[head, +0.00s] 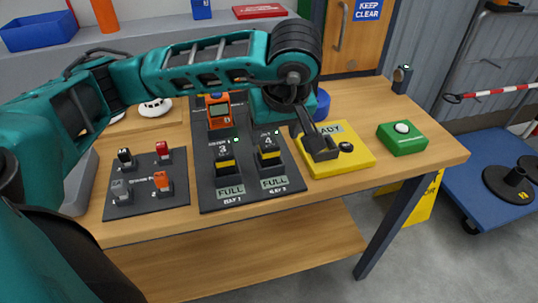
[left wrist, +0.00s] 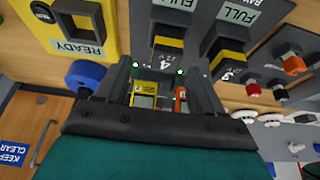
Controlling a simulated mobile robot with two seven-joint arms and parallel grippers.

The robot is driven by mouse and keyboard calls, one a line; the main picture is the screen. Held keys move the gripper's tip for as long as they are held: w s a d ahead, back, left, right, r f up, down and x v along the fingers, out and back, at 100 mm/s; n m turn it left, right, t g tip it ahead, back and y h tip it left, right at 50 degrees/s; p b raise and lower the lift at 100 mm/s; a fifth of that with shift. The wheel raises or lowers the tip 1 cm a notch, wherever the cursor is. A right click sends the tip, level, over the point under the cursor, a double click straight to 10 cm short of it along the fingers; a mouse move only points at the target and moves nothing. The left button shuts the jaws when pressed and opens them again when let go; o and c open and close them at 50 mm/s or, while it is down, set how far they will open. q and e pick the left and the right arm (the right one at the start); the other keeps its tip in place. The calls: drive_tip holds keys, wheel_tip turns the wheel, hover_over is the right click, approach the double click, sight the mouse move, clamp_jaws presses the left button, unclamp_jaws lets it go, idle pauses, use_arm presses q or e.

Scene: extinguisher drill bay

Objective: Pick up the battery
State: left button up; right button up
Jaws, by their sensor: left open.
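Two black batteries with yellow bands stand in the dark charger (head: 207,190): battery 3 (head: 226,165) at the left and battery 4 (head: 268,155) at the right, each behind a FULL label. Which one the task means, I cannot tell. My left gripper (head: 302,127) is open and empty, above and to the right of battery 4, near the yellow READY pad (head: 355,163). In the left wrist view, battery 4 (left wrist: 168,46) shows beyond the gap between the open fingers (left wrist: 160,68), apart from them. Battery 3 (left wrist: 228,55) is to its right there. My right gripper is out of view.
A green box with a white button (head: 403,141) stands right of the pad. A switch panel (head: 148,187) lies left of the charger. An orange meter (head: 218,112) and a blue round thing (head: 322,103) are behind.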

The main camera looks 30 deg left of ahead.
sight(269, 143)
use_arm(q)
drive_tip(key=x, duration=0.2)
drive_tip(key=s+x, duration=0.1)
drive_tip(key=x, duration=0.1)
drive_tip(key=shift+w+a+f, duration=0.1)
drive_tip(key=shift+a+f, duration=0.05)
drive_tip(key=shift+f, duration=0.15)
drive_tip(key=shift+w+a+f, duration=0.1)
drive_tip(key=shift+w+f, duration=0.05)
drive_tip(key=shift+f, duration=0.25)
drive_tip(key=c, duration=1.2)
clamp_jaws()
drive_tip(key=shift+r, duration=0.15)
